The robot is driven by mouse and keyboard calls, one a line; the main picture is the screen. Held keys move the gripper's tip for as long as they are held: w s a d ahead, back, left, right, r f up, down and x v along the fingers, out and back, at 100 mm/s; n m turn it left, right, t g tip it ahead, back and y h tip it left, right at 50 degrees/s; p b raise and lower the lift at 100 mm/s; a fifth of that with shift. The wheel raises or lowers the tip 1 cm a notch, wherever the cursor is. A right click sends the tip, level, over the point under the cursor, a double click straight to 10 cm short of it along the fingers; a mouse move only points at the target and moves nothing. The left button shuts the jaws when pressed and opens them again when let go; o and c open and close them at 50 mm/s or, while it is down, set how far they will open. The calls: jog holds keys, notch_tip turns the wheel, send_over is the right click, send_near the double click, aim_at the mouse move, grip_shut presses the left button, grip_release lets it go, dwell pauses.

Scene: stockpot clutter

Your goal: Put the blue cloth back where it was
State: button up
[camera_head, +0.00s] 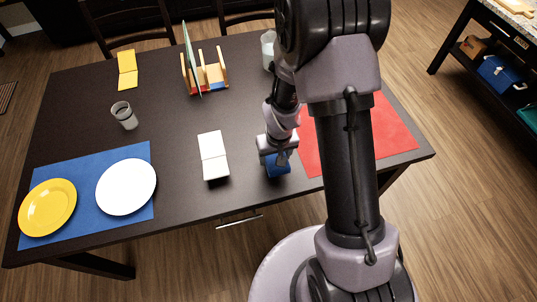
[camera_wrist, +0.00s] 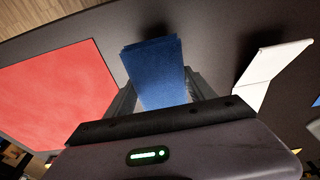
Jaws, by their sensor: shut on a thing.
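The blue cloth (camera_head: 278,166) is a small folded piece held at the end of my arm, between the white folded cloth and the red mat in the head view. In the wrist view the blue cloth (camera_wrist: 157,72) stands out from between my fingers. My gripper (camera_head: 276,152) is shut on it; the gripper also shows in the wrist view (camera_wrist: 160,100). Whether the cloth touches the table cannot be told. My arm hides part of the table and red mat.
A white folded cloth (camera_head: 213,155) lies left of my gripper. The red mat (camera_head: 390,133) is at right. A blue mat (camera_head: 88,166) bears a yellow plate (camera_head: 47,207) and a white plate (camera_head: 126,187). A grey cup (camera_head: 124,115), yellow cloth (camera_head: 127,69) and wooden rack (camera_head: 213,76) stand farther back.

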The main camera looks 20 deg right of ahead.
aim_at(270, 159)
jog(key=shift+w+a+f, duration=0.3)
jog(key=shift+w+a, duration=0.15)
jog(key=shift+w, duration=0.2)
jog(key=shift+w+a+f+b, duration=0.1)
jog(key=shift+f+b, duration=0.2)
jog(key=shift+b, duration=0.1)
jog(key=shift+f+b, duration=0.65)
jog(key=shift+f, duration=0.7)
jog(key=shift+f, duration=0.25)
jog(key=o, duration=1.3)
jog(key=shift+r, duration=0.1)
